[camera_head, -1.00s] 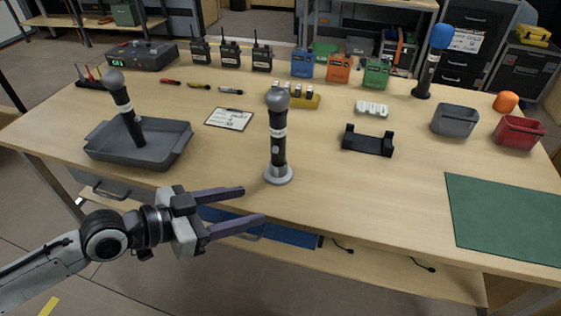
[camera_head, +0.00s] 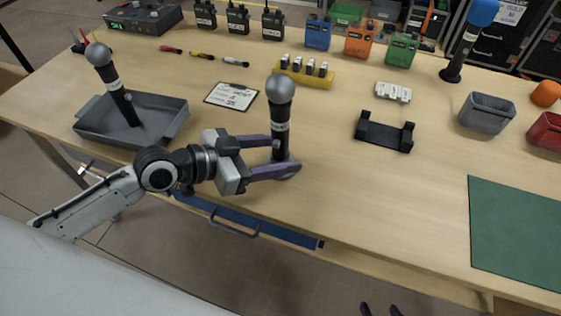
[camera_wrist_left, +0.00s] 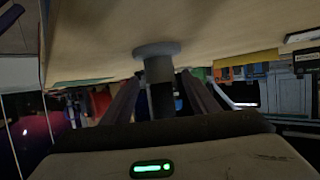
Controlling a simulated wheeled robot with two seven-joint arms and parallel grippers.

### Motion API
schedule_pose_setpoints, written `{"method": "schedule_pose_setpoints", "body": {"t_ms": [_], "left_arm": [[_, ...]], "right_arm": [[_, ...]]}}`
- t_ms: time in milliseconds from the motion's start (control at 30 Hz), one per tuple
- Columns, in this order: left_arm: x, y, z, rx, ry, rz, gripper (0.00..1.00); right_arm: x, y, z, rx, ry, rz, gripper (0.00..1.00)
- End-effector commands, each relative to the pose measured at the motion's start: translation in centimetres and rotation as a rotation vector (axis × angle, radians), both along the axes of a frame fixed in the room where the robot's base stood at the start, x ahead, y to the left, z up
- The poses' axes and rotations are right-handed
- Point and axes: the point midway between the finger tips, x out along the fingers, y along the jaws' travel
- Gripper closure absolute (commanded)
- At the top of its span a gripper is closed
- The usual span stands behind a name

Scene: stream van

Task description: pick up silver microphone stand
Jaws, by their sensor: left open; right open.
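A microphone with a silver ball head and black body (camera_head: 281,115) stands upright on its silver base near the table's front edge. My left gripper (camera_head: 282,157) is open low at this microphone, one finger partly hidden behind its lower body and the other in front of the base. In the left wrist view, which looks upside down, the round base (camera_wrist_left: 157,49) and dark shaft (camera_wrist_left: 160,98) show between the two open fingers. Contact cannot be told. The fingertips of my right gripper (camera_head: 380,309) show apart at the bottom edge, with nothing between them.
Another silver-headed microphone (camera_head: 117,90) leans in a grey tray (camera_head: 160,128) at left. A clipboard (camera_head: 232,95), yellow rack (camera_head: 305,75) and black cradle (camera_head: 384,134) lie around. A blue-headed microphone (camera_head: 466,45) stands farther back.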

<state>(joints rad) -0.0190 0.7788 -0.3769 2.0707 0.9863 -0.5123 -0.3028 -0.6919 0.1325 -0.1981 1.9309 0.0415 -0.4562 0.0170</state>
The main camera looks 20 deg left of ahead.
Motion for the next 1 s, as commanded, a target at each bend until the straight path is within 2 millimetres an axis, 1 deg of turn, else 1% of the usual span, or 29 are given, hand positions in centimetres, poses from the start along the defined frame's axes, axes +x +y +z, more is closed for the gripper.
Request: {"method": "schedule_pose_setpoints", "body": {"t_ms": [200,300,600,867,900,1000], "left_arm": [[2.2,-2.0,-1.4,-0.005,0.001,0.001,0.46],[2.9,-2.6,-1.9,-0.003,0.0,0.001,0.46],[3.2,-2.9,-2.2,0.0,0.0,0.0,0.46],[3.2,-2.8,-2.2,0.0,0.0,0.001,0.9],[3.2,-2.9,-2.0,-0.002,-0.004,0.001,0.93],[3.2,-2.9,-2.0,-0.002,-0.004,0.001,0.93]], "right_arm": [[0.0,0.0,0.3,0.0,-0.002,0.0,0.53],[0.2,0.0,0.3,0.0,-0.004,-0.001,0.53],[0.5,-0.1,0.4,0.0,-0.009,-0.001,0.53],[0.5,-0.1,0.4,-0.001,-0.009,-0.002,0.53],[0.4,-0.1,0.4,-0.001,-0.009,-0.002,0.53],[0.5,-0.2,0.4,-0.001,-0.009,-0.002,0.53]]}}
